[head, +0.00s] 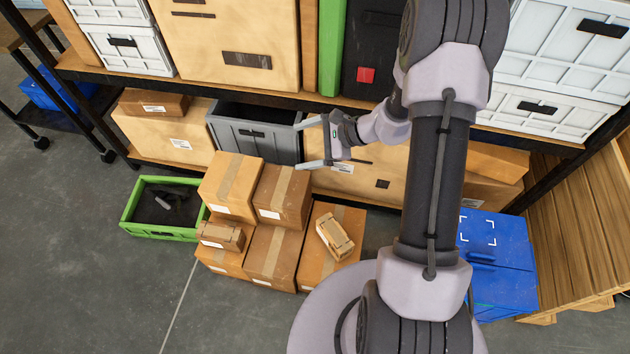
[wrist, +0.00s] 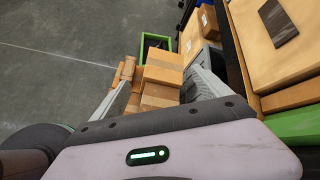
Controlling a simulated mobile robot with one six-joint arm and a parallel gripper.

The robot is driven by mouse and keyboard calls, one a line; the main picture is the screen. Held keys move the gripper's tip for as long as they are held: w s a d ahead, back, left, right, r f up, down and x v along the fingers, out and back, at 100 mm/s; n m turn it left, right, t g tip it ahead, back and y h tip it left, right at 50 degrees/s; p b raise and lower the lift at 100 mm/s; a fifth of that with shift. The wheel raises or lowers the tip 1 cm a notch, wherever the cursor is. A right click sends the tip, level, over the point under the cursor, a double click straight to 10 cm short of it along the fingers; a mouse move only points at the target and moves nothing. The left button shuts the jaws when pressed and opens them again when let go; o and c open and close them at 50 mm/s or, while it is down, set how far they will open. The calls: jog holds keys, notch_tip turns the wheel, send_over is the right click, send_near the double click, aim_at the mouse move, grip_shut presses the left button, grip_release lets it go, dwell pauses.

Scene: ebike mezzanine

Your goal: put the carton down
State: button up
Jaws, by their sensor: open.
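My gripper (head: 303,145) is open, its two fingers spread and pointing left, in front of the lower shelf and above the stacked cartons. No carton is between the fingers, which also show in the wrist view (wrist: 160,82). A small taped carton (head: 335,236) lies tilted in the picture on top of a larger carton (head: 316,272) at the stack's right. Another small carton (head: 221,235) sits at the stack's left. Two larger cartons, one at upper left (head: 231,183) and one at upper middle (head: 283,196), top the pile. I cannot tell which one the task means.
A green crate (head: 128,212) with dark contents stands left of the stack. A blue box (head: 503,262) and a wooden pallet (head: 578,215) stand at right. Floor at front left is clear.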

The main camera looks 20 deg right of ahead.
jog(key=s+a+r+n+g, duration=0.1)
jog(key=s+a+r+n, duration=0.15)
jog(key=r, duration=0.25)
jog(key=s+a+r+n+g+h, duration=0.1)
jog(key=s+a+r+n, duration=0.15)
jog(key=r, duration=0.25)
jog(key=s+a+r+n+g, duration=0.1)
jog(key=s+a+r+n, duration=0.1)
jog(key=s+a+r, duration=0.3)
jog(key=s+d+r+n+t+h, duration=0.2)
jog(key=s+r+n+h, duration=0.3)
jog(key=s, duration=1)
notch_tip(320, 180, up, 5)
jog(key=n, duration=0.3)
jog(key=shift+h, duration=0.3)
